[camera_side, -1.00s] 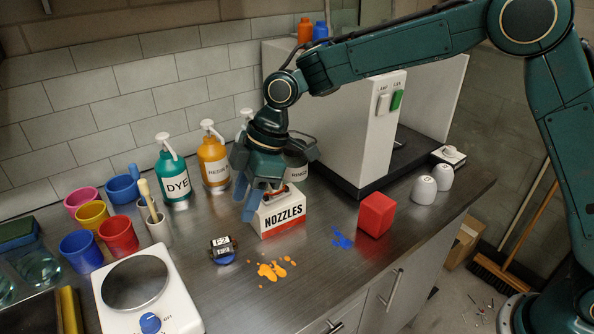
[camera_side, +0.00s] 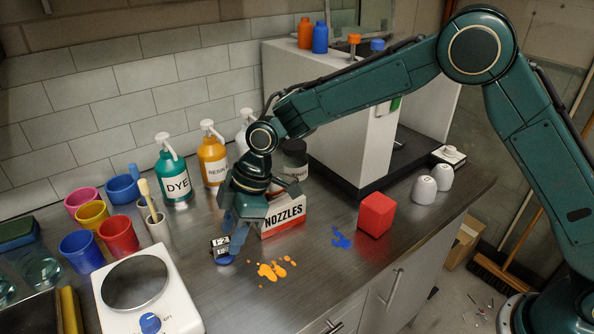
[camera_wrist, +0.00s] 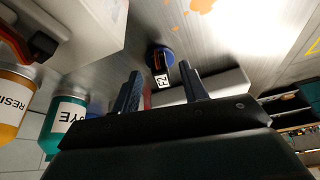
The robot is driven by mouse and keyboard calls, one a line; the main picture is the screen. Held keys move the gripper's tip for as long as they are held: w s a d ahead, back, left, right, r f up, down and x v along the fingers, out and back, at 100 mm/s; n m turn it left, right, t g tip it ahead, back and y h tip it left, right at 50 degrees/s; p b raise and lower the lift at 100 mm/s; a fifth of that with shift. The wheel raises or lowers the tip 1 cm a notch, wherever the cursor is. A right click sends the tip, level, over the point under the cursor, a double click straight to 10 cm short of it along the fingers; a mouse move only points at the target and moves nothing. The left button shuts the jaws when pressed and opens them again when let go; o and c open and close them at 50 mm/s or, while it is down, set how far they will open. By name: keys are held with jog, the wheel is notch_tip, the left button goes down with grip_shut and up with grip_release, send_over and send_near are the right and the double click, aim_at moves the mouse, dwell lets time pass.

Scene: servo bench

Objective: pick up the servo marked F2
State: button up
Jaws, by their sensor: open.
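The servo marked F2 (camera_side: 220,245) is a small black block with a white label, on a blue round spot on the bench. In the wrist view the servo (camera_wrist: 161,76) shows its F2 label between my fingertips and just beyond them. My gripper (camera_side: 230,232) is open and empty, pointing down just above and right of the servo. In the wrist view its two dark blue fingers (camera_wrist: 158,78) stand apart with the servo in the gap. Whether either finger touches it, I cannot tell.
The NOZZLES box (camera_side: 284,215) stands close right of my gripper; an orange and black item (camera_wrist: 42,44) shows in its top. Dye (camera_side: 173,178) and resin (camera_side: 212,162) bottles stand behind. A white scale (camera_side: 170,300) is at front left. Orange splashes (camera_side: 270,270) lie on open bench.

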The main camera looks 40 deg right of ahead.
aim_at(223, 249)
jog(key=shift+x, duration=1.4)
grip_shut()
